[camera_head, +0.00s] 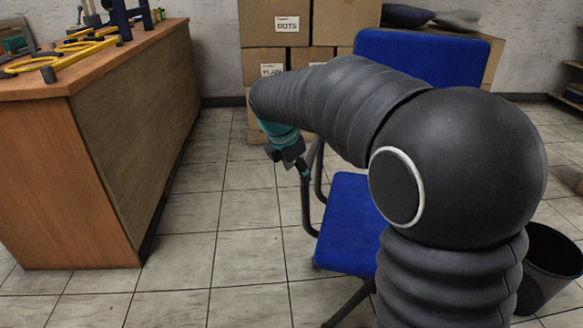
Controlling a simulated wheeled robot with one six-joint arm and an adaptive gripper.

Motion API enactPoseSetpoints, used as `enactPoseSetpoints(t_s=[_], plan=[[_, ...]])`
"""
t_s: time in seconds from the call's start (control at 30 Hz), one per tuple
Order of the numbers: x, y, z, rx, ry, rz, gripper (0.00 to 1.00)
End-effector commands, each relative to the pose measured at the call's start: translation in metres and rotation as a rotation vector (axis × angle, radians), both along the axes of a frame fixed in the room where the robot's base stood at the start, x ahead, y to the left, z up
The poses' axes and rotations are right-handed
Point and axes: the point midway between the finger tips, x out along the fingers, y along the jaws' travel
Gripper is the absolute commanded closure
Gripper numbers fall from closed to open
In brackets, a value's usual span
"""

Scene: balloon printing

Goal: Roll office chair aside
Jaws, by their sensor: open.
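The office chair has a blue backrest (432,57) and a blue seat (347,225), with a dark armrest frame (308,200) on its left side. My dark ribbed arm crosses in front of the chair and hides much of its right side and base. My gripper (300,172) hangs at the end of the arm, just left of the seat and close to the top of the armrest frame. It is small and dark in this view. It is open, and I cannot tell whether it touches the armrest.
A wooden counter (130,115) with yellow and blue items on top stands at the left. Stacked cardboard boxes (270,22) are behind the chair. A black bin (550,265) stands at the right. The tiled floor (235,210) between counter and chair is clear.

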Motion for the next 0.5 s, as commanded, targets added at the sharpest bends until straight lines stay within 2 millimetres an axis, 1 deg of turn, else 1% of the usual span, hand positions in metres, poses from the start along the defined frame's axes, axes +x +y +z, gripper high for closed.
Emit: enactPoseSetpoints(t_s=[0.03,0.13,0.5], plan=[[0.0054,0.0037,-0.0042,-0.015,0.011,0.032,0.44],[0.0101,0.0063,-0.0062,-0.032,0.021,0.068,0.44],[0.0109,0.0061,-0.0076,-0.036,0.024,0.073,0.44]])
